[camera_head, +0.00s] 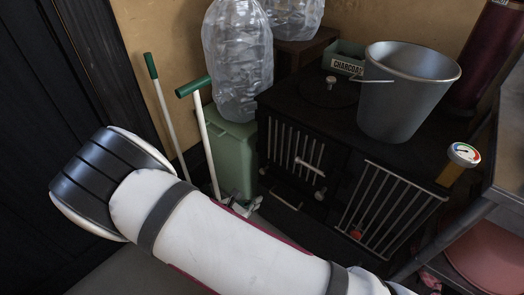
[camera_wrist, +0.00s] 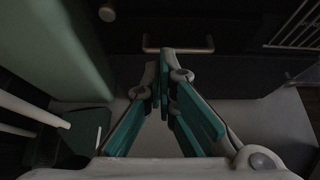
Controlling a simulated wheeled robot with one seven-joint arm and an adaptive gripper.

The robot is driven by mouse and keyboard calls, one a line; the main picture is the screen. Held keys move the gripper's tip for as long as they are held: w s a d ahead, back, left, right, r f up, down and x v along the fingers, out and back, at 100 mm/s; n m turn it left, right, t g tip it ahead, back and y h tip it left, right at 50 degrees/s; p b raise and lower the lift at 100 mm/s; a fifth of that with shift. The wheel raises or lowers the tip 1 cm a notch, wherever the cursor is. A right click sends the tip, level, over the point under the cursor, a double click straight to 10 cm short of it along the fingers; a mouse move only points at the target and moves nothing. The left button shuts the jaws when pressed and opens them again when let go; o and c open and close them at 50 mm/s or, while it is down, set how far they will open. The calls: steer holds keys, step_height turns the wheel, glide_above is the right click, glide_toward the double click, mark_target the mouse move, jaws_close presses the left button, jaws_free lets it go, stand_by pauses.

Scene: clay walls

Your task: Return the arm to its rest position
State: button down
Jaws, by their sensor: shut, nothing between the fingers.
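My arm crosses the lower part of the head view, with its white links in front of the stove and the green bin. My gripper (camera_wrist: 163,90) shows in the wrist view with its two teal-padded fingers meeting at the tips, and nothing is between them. In the head view, grey parts that look like my gripper (camera_head: 242,206) show low between the bin and the stove, partly hidden by my arm. The gripper is close to the floor, in front of the stove's low handle (camera_wrist: 178,46), and looks apart from it.
Green-handled tools (camera_head: 203,130) lean nearby.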

steer(key=shift+r, duration=0.1)
steer(key=d+r+m+g+h, duration=0.1)
steer(key=d+r+m+g, duration=0.1)
steer(key=d+r+m, duration=0.45)
steer(key=d+r+m+g+h, duration=0.1)
steer(key=d+r+m+g, duration=0.15)
steer(key=r, duration=0.75)
steer(key=s+d+r+m+g+y, duration=0.1)
steer(key=s+d+r+m+g, duration=0.1)
steer(key=s+d+r+m, duration=0.25)
steer(key=s+d+r+m+g+y, duration=0.1)
steer(key=s+d+r+m+g, duration=0.15)
steer(key=d+r, duration=0.45)
steer(key=s+d+r+m+g+y, duration=0.1)
steer(key=s+d+r+m+y, duration=0.3)
steer(key=s+r+m, duration=0.55)
steer(key=s+a+r+m+y, duration=0.1)
steer(key=s+a+m+y, duration=0.15)
steer(key=s, duration=1.25)
step_height(320, 180, up, 31)
steer(key=d+t+p, duration=0.1)
steer(key=t+p, duration=0.3)
steer(key=p, duration=2.5)
steer(key=shift+s+d+t+y, duration=0.2)
steer(key=shift+t+y, duration=0.2)
steer(key=shift+y, duration=0.05)
